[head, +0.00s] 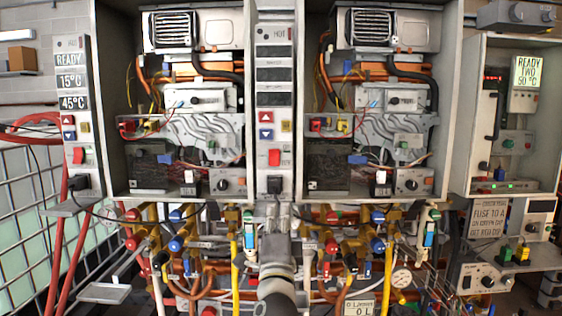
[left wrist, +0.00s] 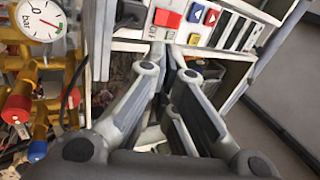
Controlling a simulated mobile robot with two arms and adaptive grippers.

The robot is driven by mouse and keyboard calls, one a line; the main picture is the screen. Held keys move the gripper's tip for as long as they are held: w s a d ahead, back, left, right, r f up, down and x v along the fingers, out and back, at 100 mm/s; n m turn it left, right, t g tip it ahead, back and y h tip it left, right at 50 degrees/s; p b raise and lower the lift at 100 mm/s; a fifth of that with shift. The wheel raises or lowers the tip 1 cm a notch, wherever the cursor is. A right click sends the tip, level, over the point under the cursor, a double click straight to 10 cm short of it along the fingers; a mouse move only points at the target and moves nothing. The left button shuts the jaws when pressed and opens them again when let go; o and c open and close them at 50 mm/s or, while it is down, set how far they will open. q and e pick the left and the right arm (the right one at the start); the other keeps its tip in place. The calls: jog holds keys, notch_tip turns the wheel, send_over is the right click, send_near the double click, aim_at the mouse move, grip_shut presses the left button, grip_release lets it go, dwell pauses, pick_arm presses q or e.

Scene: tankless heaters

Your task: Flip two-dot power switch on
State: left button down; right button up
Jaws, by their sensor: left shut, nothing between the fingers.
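The middle control panel (head: 275,100) has dark displays, and a red rocker switch (head: 274,157) sits low on it. In the left wrist view the red switch (left wrist: 168,18) shows beyond the fingers, beside a black plug. My left gripper (head: 276,210) is shut and empty, below the middle panel and its plug (head: 274,185). In the left wrist view the fingertips (left wrist: 164,48) are close together, short of the panel's lower edge. I cannot tell the switch's position. My right gripper is out of view.
The left panel (head: 72,110) is lit and has its own red switch (head: 78,156). Open heater cabinets flank the middle panel. Brass valves, copper pipes and hoses crowd the space below. A pressure gauge (left wrist: 42,18) is at the upper left of the left wrist view.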

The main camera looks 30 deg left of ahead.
pick_arm(q)
notch_tip(320, 180, up, 2)
jog(key=w, duration=0.1)
jog(key=p, duration=0.5)
send_near(279, 157)
jog(key=shift+m+t+y, duration=0.3)
jog(key=shift+m+y, duration=0.1)
jog(key=x, duration=0.4)
jog(key=r+x, duration=0.1)
jog(key=x, duration=0.1)
jog(key=shift+s+d, duration=0.1)
jog(key=shift+d, duration=0.15)
jog(key=shift+w+a+r, duration=0.25)
jog(key=shift+w, duration=0.25)
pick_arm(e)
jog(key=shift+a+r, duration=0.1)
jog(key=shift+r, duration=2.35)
pick_arm(q)
jog(key=shift+w+a+r+b, duration=0.15)
jog(key=shift+w+r+b, duration=0.05)
jog(key=shift+r+b, duration=0.15)
jog(key=shift+f, duration=0.1)
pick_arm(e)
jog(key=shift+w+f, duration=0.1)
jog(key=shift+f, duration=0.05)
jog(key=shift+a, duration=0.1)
